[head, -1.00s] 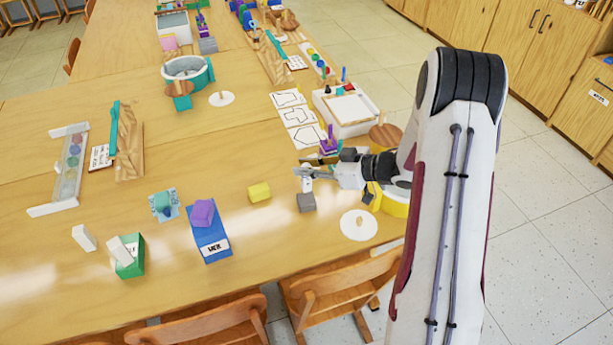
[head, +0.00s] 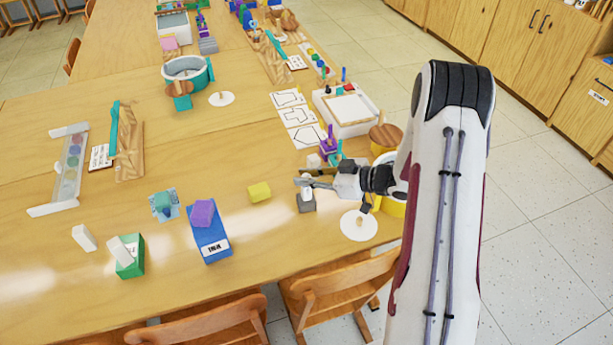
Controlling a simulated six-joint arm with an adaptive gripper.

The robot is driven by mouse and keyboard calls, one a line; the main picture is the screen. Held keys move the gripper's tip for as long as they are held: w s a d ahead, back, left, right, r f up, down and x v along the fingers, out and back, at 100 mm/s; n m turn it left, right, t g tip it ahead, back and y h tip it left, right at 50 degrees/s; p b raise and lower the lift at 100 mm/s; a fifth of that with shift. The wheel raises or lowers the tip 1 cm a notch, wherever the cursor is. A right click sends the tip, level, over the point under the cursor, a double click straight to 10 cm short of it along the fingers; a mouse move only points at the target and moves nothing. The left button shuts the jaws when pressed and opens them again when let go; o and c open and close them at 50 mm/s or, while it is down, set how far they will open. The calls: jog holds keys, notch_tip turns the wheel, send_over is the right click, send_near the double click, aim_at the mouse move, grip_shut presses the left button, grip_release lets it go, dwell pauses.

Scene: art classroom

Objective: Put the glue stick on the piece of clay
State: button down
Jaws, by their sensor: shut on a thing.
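My gripper (head: 305,182) is near the right part of the table, pointing left. It is shut on a small white object, which looks like the glue stick (head: 307,194); the fingers partly cover it. The glue stick appears upright, directly over a grey block (head: 306,206), which looks like the piece of clay. In this view its lower end overlaps the top of the grey block. I cannot tell whether they touch or a small gap is left.
A yellow block (head: 259,192) lies left of the gripper. A white disc (head: 358,226) lies to the right, near the table edge. Behind the gripper stand a purple object (head: 328,148) and a white tray (head: 345,120). A blue box (head: 211,245) bears a purple block (head: 202,213).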

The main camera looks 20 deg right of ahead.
jog(key=shift+f, duration=0.1)
jog(key=c, duration=1.9)
grip_release()
jog(key=shift+s+d+r, duration=0.15)
jog(key=shift+d+r, duration=0.05)
jog(key=shift+r, duration=0.05)
jog(key=v, duration=1.1)
jog(key=shift+s+d, duration=0.2)
jog(key=shift+s, duration=0.05)
